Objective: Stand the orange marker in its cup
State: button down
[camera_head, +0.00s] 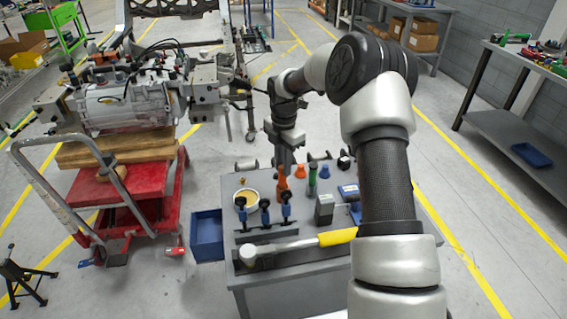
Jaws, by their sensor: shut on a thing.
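My gripper (284,160) is pointing down over the grey workbench (232,183), near its back edge. An orange piece (281,184), which looks like the orange marker, shows directly below the fingers, and my gripper is shut on it. Its lower end is too small to tell whether it touches the bench. A shorter orange piece (300,171), possibly the orange cup, stands just to the right and behind. The fingertips are small and partly unclear.
A green upright piece (311,180) and a blue one (327,169) stand to the right. A blue bin (207,236) stands beside the bench.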

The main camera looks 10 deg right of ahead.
jog(key=shift+f, duration=0.2)
jog(key=c, duration=1.5)
grip_release()
jog(key=shift+c, duration=0.2)
jog(key=shift+r, duration=0.1)
notch_tip(320, 180, up, 9)
jog(key=p, duration=0.6)
jog(key=shift+p, duration=0.3)
